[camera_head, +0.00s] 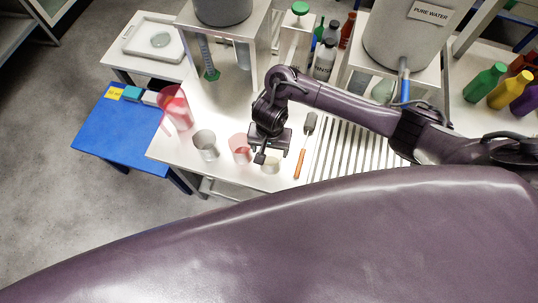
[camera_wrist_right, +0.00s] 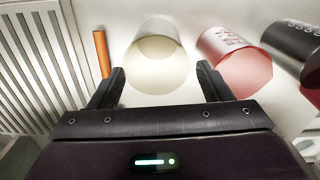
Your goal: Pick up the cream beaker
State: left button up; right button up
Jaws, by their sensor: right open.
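The cream beaker (camera_wrist_right: 158,68) lies between the fingertips' directions in the right wrist view, just beyond them. In the head view the cream beaker (camera_head: 270,167) stands on the white table near its front edge, partly hidden by my right gripper (camera_head: 271,156). My right gripper (camera_wrist_right: 160,85) is open, one finger to each side of the beaker's near end, with nothing held. I cannot tell whether the fingers touch it. My left gripper is not in view.
A pink beaker (camera_head: 240,148) stands close beside the cream one; it also shows in the right wrist view (camera_wrist_right: 240,62). A grey beaker (camera_head: 205,144) and a red pitcher (camera_head: 176,108) stand further left. An orange-handled tool (camera_head: 300,163) and slatted rack (camera_head: 345,150) lie right.

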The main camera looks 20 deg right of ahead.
aim_at(271, 159)
jog(key=shift+s+f+b, duration=0.25)
jog(key=shift+f+b, duration=0.05)
jog(key=shift+f, duration=0.75)
notch_tip(271, 159, down, 4)
jog(key=shift+f+b, duration=0.2)
jog(key=shift+b, duration=0.15)
jog(key=c, duration=0.7)
